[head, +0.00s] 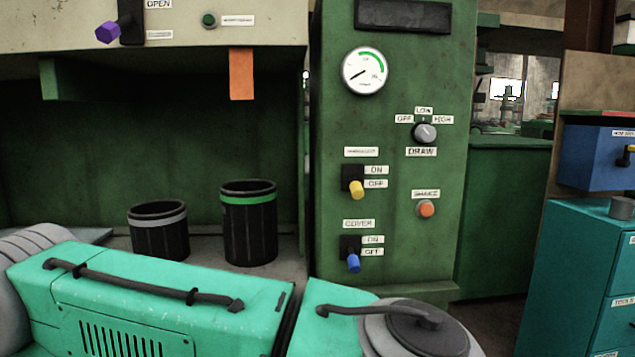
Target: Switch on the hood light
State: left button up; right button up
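A green control panel (395,225) stands in the middle of the head view. A yellow-tipped toggle switch (357,190) sits on it, tilted down at the OFF label, with ON above. The small label over it (361,152) is too blurred to read surely. A blue-tipped toggle (353,263) below also points down at OFF. I cannot confirm from the labels which control is the hood light's. The hood interior (150,140) at the left looks dark green and shaded. Neither my left nor my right gripper is in view.
The panel also has a gauge (366,71), a grey DRAW knob (425,133) and an orange button (426,209). A purple lever (108,33) and green button (209,20) are on the hood front. Two black bins (249,225) stand inside. Teal drawers (575,275) stand right.

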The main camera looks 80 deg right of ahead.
aim_at(356, 189)
jog(key=z, duration=2.75)
